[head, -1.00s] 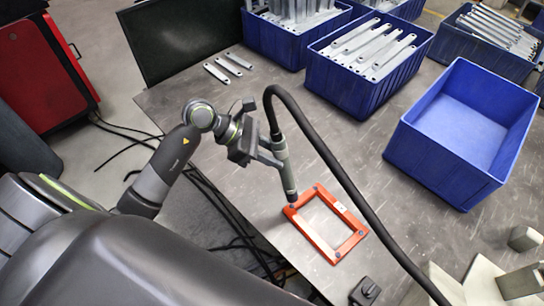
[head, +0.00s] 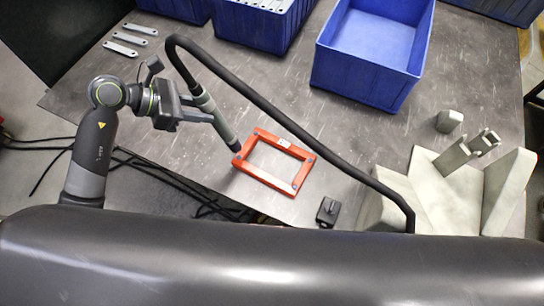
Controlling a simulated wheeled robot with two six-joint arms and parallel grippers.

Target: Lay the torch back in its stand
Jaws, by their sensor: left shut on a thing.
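The torch (head: 222,124) is a slim grey-green tube with a dark tip and a thick black cable at its upper end. My left gripper (head: 204,113) is shut around its upper part. The torch tilts, and its tip is by the left corner of an orange-red frame (head: 300,155); I cannot tell whether it touches. A pale grey forked piece (head: 468,152), apparently the torch stand, rises among pale angled plates at the right. No torch lies in its forks. My right gripper is not in view.
The black cable (head: 290,112) arcs over the table to the pale plates. An empty blue bin (head: 367,76) stands at the back. Bare table lies between bin and frame.

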